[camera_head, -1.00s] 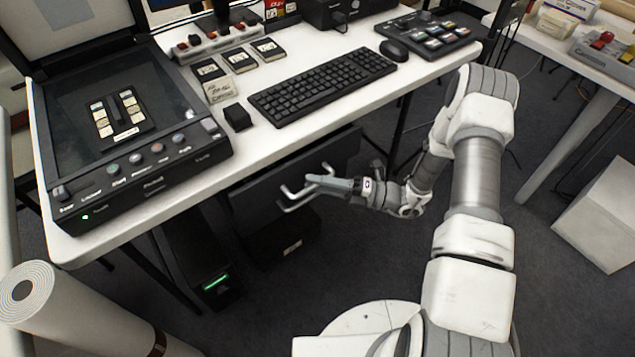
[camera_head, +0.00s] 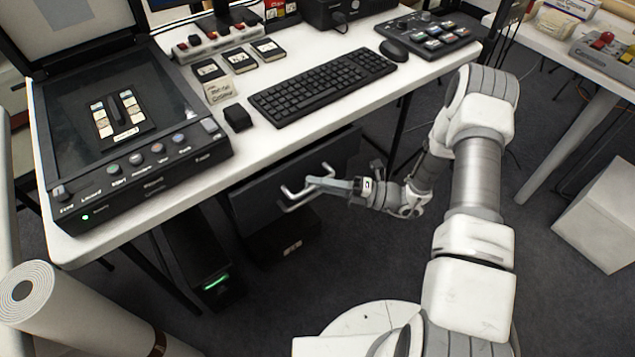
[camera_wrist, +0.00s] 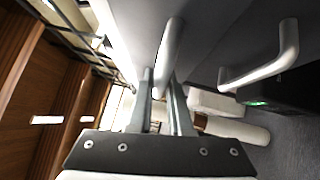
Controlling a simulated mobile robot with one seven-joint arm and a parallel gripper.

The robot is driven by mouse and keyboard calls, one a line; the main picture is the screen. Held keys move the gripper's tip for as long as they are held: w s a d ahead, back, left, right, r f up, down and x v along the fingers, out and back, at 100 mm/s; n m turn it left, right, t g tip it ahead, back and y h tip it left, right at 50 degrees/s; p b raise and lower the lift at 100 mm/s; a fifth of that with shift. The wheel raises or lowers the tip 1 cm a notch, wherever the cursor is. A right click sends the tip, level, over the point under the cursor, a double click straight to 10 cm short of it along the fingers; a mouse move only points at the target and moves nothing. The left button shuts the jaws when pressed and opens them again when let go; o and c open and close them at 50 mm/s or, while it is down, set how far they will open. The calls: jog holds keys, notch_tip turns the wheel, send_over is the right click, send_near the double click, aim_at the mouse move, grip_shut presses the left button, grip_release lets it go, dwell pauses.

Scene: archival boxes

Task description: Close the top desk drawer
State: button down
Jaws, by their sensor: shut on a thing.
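The dark desk drawer unit (camera_head: 262,200) is below the white desktop, with its front facing my arm. Two pale bar handles show, one above the other. My gripper (camera_head: 322,184) is at the upper one, the top drawer handle (camera_head: 288,190). In the wrist view, this handle (camera_wrist: 171,45) runs between my two fingers (camera_wrist: 161,82), which are shut on it. The lower handle (camera_wrist: 268,68) is apart from my fingers, to the right. How far the top drawer stands out is hard to tell, as the desktop and my gripper hide part of it.
The desktop (camera_head: 205,181) overhangs the drawers and carries a scanner (camera_head: 150,160), a keyboard (camera_head: 322,84) and a mouse (camera_head: 394,50). A dark computer case (camera_head: 203,262) stands below left. A white roll (camera_head: 75,315) is at front left.

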aim_at(309, 172)
dwell(0.6)
jog(key=shift+w+a, duration=0.6)
jog(key=shift+w, duration=0.35)
jog(key=shift+w+a, duration=0.6)
jog(key=shift+w, duration=0.3)
jog(key=c, duration=0.8)
grip_release()
jog(key=shift+c, duration=0.2)
jog(key=p+v, duration=0.2)
jog(key=v, duration=1.5)
jog(key=shift+d, duration=0.2)
jog(key=shift+w, duration=0.1)
